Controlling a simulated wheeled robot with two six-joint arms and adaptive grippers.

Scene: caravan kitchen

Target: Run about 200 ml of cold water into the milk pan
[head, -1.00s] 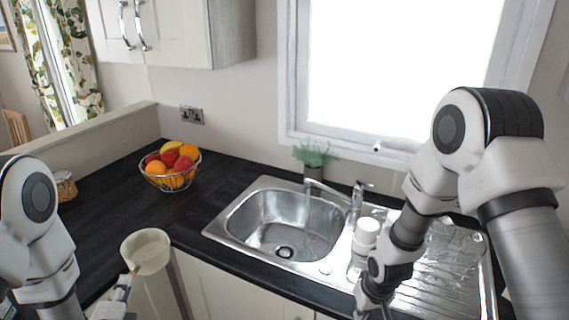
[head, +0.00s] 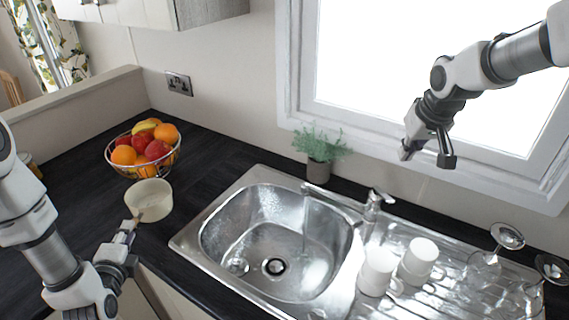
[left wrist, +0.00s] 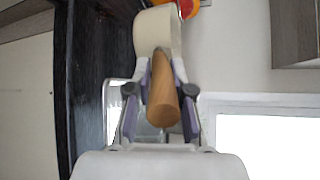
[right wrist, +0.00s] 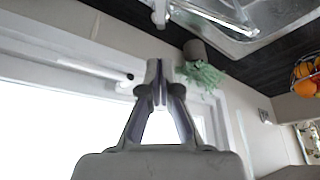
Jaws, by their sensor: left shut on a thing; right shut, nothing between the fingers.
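The cream milk pan (head: 148,204) is upright over the dark worktop left of the sink; no water shows in it. My left gripper (head: 129,236) is shut on its wooden handle (left wrist: 162,103); the pan's side (left wrist: 157,30) shows beyond it in the left wrist view. The tap (head: 372,206) stands behind the steel sink (head: 225,205), its spout over the basin. A thin stream of water (head: 305,230) falls from the spout into the sink, right of the pan. My right gripper (head: 428,155) is shut and empty, raised in front of the window; it also shows in the right wrist view (right wrist: 160,85).
A wire fruit bowl (head: 145,150) stands just behind the pan. A potted plant (head: 318,160) is behind the sink. The worktop between pan and sink is clear.

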